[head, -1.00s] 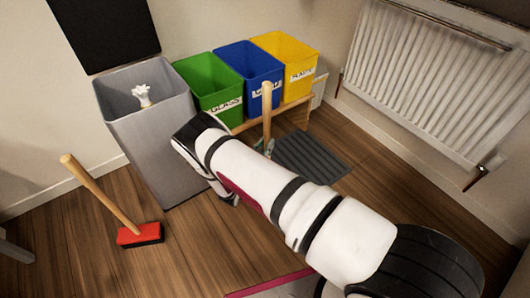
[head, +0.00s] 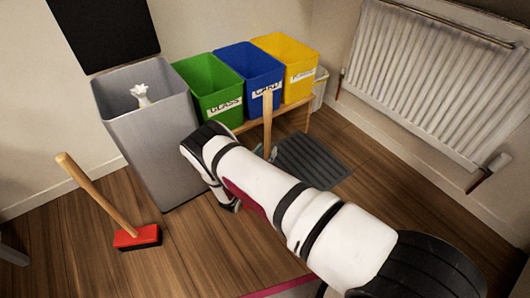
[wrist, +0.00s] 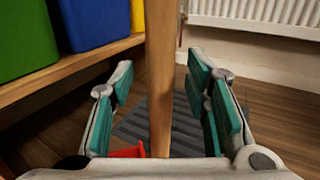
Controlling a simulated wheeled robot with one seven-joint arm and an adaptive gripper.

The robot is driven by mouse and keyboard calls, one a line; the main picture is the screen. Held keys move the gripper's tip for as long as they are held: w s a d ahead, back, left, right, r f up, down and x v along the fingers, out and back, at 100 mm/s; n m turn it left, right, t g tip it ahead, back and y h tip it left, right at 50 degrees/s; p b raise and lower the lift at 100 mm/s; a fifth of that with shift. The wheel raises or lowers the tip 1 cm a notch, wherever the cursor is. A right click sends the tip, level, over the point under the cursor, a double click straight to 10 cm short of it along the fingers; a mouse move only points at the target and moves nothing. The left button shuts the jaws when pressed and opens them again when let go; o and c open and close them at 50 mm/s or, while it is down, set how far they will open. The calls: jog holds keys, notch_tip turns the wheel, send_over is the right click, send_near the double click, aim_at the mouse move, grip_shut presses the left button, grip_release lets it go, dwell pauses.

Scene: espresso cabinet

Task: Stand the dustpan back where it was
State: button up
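An upright wooden handle (head: 267,122) shows in front of the recycling bins in the head view. In the wrist view the handle (wrist: 160,85) passes between my gripper's fingers, with a gap on both sides. A small red piece (wrist: 128,152) shows low beside it, probably part of the dustpan; the rest is hidden by my gripper. My gripper (wrist: 165,95) is open, with its green-padded fingers apart around the handle. In the head view my own arm hides the lower handle and the pan.
Green (head: 212,88), blue (head: 250,70) and yellow (head: 287,62) bins stand on a wooden bench (head: 300,112). A ridged grey mat (head: 312,160) lies below the radiator (head: 425,80).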

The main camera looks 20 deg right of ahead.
jog(key=shift+s+a+r, duration=0.1)
jog(key=shift+s+a, duration=0.1)
jog(key=shift+a, duration=0.05)
jog(key=p+v, duration=0.4)
jog(key=v, duration=0.7)
jog(key=shift+s, duration=0.15)
